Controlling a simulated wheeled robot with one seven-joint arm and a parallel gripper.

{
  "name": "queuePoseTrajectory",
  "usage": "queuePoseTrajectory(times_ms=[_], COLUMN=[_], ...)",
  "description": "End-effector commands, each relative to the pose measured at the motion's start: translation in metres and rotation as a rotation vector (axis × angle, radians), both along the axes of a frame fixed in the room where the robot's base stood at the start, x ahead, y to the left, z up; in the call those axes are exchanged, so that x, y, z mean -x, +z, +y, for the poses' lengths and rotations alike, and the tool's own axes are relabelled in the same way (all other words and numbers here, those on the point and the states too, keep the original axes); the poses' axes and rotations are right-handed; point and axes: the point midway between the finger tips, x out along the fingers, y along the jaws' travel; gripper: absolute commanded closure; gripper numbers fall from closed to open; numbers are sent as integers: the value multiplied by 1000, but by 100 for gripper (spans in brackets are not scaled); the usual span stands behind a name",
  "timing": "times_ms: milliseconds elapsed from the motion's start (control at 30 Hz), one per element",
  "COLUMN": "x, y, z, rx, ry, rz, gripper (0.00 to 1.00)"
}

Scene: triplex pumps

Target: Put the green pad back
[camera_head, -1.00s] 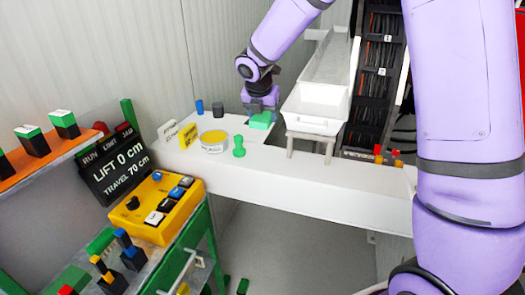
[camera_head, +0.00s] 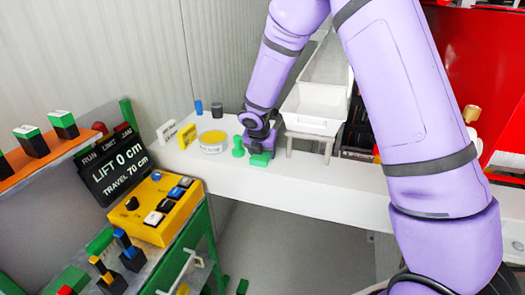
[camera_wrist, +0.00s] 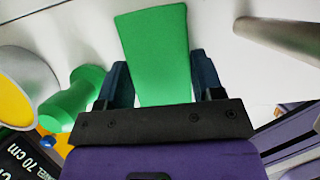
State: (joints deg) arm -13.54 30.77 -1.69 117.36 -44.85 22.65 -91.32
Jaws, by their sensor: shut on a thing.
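The green pad (camera_wrist: 155,50) is a flat green block between the two dark fingers of my gripper (camera_wrist: 163,85) in the wrist view. In the head view my gripper (camera_head: 259,150) is low over the front edge of the white bench, and the green pad (camera_head: 260,159) shows just below it. My gripper is shut on the pad. Whether the pad touches the bench cannot be told. A green peg-shaped piece (camera_head: 238,147) stands just left of my gripper; it also shows in the wrist view (camera_wrist: 72,98).
The white bench (camera_head: 330,185) holds a round tin with a yellow top (camera_head: 213,142), a yellow sign (camera_head: 187,136), a blue cylinder (camera_head: 198,106) and a dark cylinder (camera_head: 217,109). A white bin (camera_head: 312,124) on legs stands right of my gripper. A yellow control box (camera_head: 160,208) is at front left.

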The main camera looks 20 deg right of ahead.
Motion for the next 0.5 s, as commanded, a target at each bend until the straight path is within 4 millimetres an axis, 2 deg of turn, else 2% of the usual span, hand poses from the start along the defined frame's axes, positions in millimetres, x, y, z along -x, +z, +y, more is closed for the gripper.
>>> queuePoseTrajectory(times_ms=[267,300,400,500], x=[0,0,0,0], y=[-1,-2,-1,-1], z=[0,0,0,0], rx=[0,0,0,0], ry=[0,0,0,0], rz=[0,0,0,0], gripper=[61,37,14,14])
